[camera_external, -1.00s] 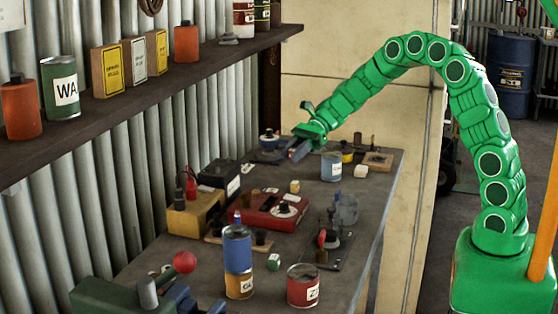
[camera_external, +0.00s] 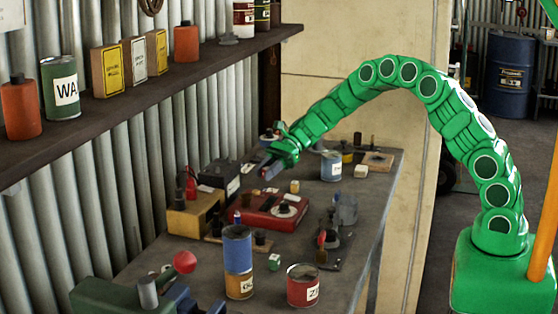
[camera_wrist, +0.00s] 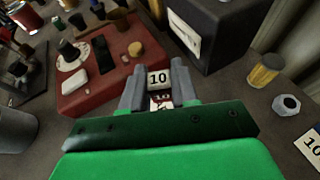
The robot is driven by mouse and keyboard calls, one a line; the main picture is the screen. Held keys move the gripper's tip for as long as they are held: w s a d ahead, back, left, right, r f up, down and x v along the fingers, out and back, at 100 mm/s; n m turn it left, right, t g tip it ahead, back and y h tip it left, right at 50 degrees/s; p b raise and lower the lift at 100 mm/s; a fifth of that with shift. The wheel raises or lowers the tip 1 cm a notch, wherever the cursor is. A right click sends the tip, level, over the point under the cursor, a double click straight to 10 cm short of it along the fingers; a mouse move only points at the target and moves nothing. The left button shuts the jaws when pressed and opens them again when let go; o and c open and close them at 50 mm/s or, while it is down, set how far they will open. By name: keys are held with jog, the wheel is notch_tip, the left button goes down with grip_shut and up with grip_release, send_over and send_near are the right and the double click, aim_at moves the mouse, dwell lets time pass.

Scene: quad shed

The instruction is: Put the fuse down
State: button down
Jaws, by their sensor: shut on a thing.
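A small pale block marked 10, which I take to be the fuse (camera_wrist: 159,79), sits between the fingertips of my gripper (camera_wrist: 158,88) in the wrist view. My gripper is shut on it. In the external view my gripper (camera_external: 271,167) is over the back part of the bench (camera_external: 350,210), beyond the red meter box and right of the black box. The fuse cannot be made out there. A white patch with red marks (camera_wrist: 160,103) shows just below the fuse in the wrist view; I cannot tell whether it is a card.
The red meter box (camera_external: 270,210) and black box (camera_external: 218,175) stand close to my gripper. A yellow cylinder (camera_wrist: 265,70), a nut (camera_wrist: 287,105) and a card marked 10 (camera_wrist: 311,148) lie at the right of the wrist view.

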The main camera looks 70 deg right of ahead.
jog(key=shift+w+f, duration=0.2)
jog(key=shift+f, duration=1.6)
jog(key=shift+f, duration=0.6)
jog(key=c, duration=0.9)
grip_release()
jog(key=shift+o, duration=0.2)
jog(key=shift+r, duration=0.75)
jog(key=shift+v, duration=6)
